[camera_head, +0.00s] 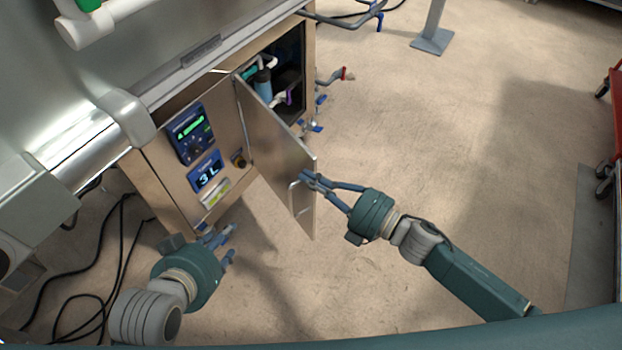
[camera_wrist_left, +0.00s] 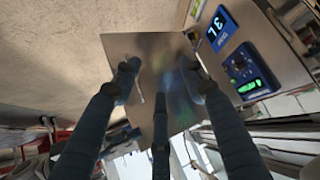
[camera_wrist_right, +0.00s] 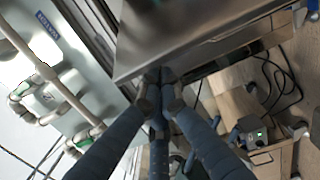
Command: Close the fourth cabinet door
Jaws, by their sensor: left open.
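The cabinet door (camera_head: 275,150) is a brushed metal panel with a bar handle (camera_head: 293,197). It stands swung open, and hoses and a blue cylinder show in the cabinet opening (camera_head: 278,75) behind it. My right gripper (camera_head: 309,180) is at the door's free edge, near the handle, with its fingertips close together. In the right wrist view the fingertips (camera_wrist_right: 158,82) meet a metal edge; whether they pinch it I cannot tell. My left gripper (camera_head: 230,242) is open and empty, low in front of the cabinet. The door also shows beyond its fingers in the left wrist view (camera_wrist_left: 150,60).
A control panel (camera_head: 190,133) and a display reading 3L (camera_head: 207,176) are on the cabinet front left of the door. Pipe fittings (camera_head: 335,77) stick out from the cabinet's right side. Black cables (camera_head: 115,250) lie on the floor at left.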

